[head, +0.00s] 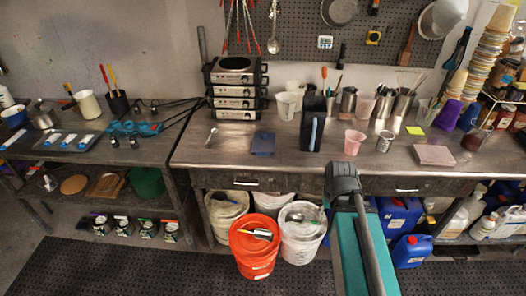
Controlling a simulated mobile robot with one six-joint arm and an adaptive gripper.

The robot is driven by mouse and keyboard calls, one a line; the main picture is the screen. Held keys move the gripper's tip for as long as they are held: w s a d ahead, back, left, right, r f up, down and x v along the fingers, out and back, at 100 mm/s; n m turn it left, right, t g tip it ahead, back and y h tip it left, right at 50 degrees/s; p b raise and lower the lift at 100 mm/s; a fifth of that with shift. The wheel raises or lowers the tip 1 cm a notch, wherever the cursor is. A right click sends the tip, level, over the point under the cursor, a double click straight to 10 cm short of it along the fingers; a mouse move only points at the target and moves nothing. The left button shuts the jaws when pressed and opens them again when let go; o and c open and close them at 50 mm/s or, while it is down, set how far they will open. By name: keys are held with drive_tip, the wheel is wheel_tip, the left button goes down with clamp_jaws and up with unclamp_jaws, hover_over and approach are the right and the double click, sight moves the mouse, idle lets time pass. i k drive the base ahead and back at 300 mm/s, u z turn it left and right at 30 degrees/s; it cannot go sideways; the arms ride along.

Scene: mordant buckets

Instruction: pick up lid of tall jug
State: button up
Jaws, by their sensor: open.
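A tall black jug-like vessel (305,125) stands upright on the middle of the steel-topped bench (228,156), with a grey-blue handle facing me. Its top is dark, and I cannot make out whether a separate lid sits on it. A dark blue flat square piece (262,143) lies on the bench to its left; I cannot tell what it is. My arm, teal and dark grey, rises from the bottom of the picture in front of the bench.
A pink cup (354,142), a metal cup (384,141) and a pink square block (435,155) stand right of the jug. White cups (286,105) and tool holders stand behind. An orange bucket (256,249) and a white bucket (302,240) stand on the floor before the bench.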

sight(264, 142)
drive_tip(key=k, duration=0.4)
drive_tip(key=z, duration=0.1)
drive_tip(key=i, duration=1.4)
drive_tip(key=u, duration=0.2)
